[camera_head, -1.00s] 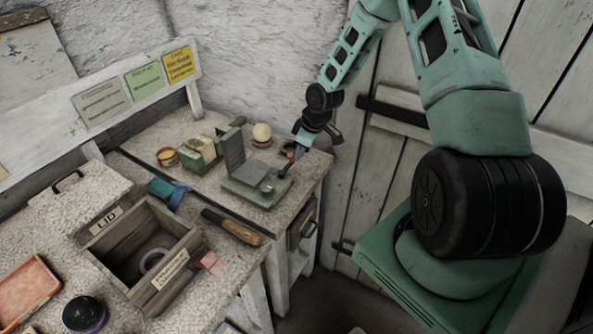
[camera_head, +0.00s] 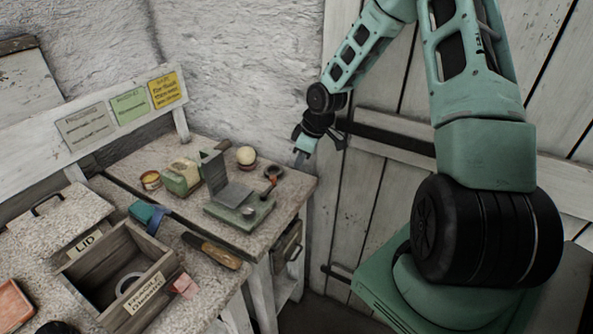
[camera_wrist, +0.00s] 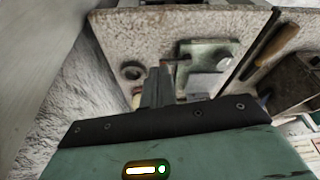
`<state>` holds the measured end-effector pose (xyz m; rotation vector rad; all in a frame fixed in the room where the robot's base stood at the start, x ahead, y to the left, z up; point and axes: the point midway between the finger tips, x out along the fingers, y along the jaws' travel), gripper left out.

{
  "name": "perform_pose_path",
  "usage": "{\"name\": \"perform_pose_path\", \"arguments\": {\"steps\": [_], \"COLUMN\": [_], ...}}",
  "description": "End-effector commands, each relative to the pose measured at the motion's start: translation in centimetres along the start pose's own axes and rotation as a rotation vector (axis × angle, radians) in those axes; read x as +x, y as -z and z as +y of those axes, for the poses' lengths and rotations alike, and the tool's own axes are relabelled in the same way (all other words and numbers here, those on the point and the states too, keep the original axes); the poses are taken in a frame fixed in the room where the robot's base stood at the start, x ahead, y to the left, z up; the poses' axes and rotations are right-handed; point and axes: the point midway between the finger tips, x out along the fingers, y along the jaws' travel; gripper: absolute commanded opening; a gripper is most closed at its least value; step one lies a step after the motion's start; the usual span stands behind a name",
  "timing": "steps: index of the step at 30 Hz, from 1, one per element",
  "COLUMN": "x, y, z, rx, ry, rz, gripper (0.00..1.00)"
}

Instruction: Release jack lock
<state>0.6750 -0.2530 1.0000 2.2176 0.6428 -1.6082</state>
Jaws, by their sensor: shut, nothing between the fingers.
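A green-based jack (camera_head: 240,212) with grey hinged plates and a small round cap stands on the workbench near its right end. A dark lever with an orange-red part (camera_head: 269,181) stands at its far right edge; whether it is locked I cannot tell. My gripper (camera_head: 300,159) is shut and empty, above the back right edge of the bench and apart from the lever. In the wrist view, my shut fingers (camera_wrist: 157,85) point at the bench, with the jack (camera_wrist: 208,58) just right of them. The fingers may hide part of the lever there.
A dark ring (camera_head: 274,170) and a pale sphere (camera_head: 246,155) lie behind the jack. A green-and-cream block (camera_head: 181,178) is to its left. A wooden-handled tool (camera_head: 213,250) and an open wooden box (camera_head: 120,272) are in front. A plank door is right of the bench.

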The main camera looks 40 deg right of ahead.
Motion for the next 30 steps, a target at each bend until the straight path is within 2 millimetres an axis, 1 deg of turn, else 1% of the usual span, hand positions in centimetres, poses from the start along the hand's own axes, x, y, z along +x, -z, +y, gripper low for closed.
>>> {"name": "perform_pose_path", "arguments": {"steps": [1, 3, 6, 9, 28, 29, 30], "x": [-0.9, -1.9, -2.8, -3.3, -3.4, -3.4, -3.5], "y": [-0.1, -0.1, -0.1, -0.1, 0.0, 0.0, 0.4], "z": [0.1, 0.1, 0.0, -0.1, -0.1, -0.1, -0.7], "rx": [0.002, 0.001, 0.001, 0.0, -0.001, -0.001, -0.009], "ry": [-0.004, -0.004, -0.002, 0.0, 0.0, 0.0, 0.004], "rz": [0.0, 0.0, 0.0, -0.001, -0.001, -0.001, -0.007], "gripper": [0.0, 0.0, 0.0, 0.0, 0.0, 0.0, 0.0]}}
